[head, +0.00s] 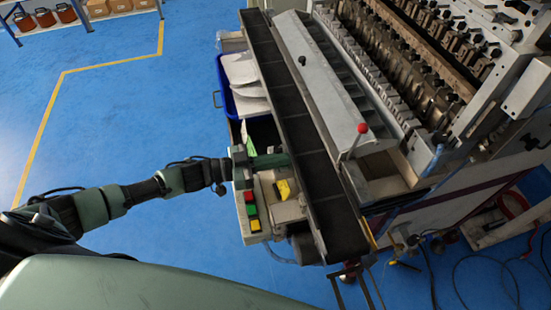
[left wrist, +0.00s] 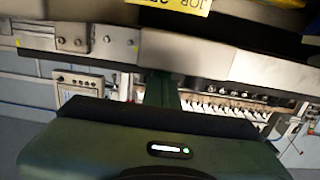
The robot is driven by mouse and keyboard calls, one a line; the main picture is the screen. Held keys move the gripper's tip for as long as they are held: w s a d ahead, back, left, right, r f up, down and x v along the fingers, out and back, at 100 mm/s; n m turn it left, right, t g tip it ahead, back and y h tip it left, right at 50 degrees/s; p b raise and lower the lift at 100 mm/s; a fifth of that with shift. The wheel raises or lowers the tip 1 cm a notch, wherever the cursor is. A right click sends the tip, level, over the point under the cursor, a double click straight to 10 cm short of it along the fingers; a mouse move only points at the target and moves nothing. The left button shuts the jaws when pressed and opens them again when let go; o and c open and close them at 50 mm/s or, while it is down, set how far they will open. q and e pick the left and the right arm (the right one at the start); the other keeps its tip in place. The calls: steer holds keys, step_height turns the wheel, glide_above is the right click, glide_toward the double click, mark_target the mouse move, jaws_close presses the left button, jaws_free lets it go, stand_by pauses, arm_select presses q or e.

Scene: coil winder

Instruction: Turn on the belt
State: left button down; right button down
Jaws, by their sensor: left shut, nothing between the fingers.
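The belt (head: 315,165) is a long dark strip running along the front of the machine in the head view. A pale control box (head: 250,195) sits beside its lower end, with a green button (head: 251,210), a red button (head: 249,196) and a yellow button (head: 255,225). A yellow piece (head: 283,190) is on top, to the right of the buttons. My left gripper (head: 284,159) is shut and empty, just above the box in the picture, its fingers reaching toward the belt's edge. In the left wrist view its shut fingers (left wrist: 162,90) point at a metal rail. I cannot tell whether they touch anything.
A blue bin (head: 232,98) with pale sheets stands left of the belt. The winding machine (head: 420,80) fills the right side, with a red-knobbed lever (head: 362,129). Cables lie on the floor at lower right. The blue floor (head: 130,110) at left is mostly clear.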

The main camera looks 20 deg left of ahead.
arm_select(q)
steer(key=shift+r, duration=0.1)
steer(key=r+p, duration=0.4)
steer(key=shift+w+d+r+p, duration=0.2)
steer(key=shift+d+r+p, duration=0.1)
steer(key=shift+r, duration=0.1)
steer(key=shift+s+a+f+b, duration=0.35)
steer(key=shift+s+a+b, duration=0.25)
steer(key=shift+b, duration=0.3)
steer(key=s+a+r+b, duration=0.2)
steer(key=s+a+r, duration=0.1)
steer(key=a, duration=0.3)
steer(key=shift+s+r, duration=0.4)
steer(key=shift+r, duration=0.1)
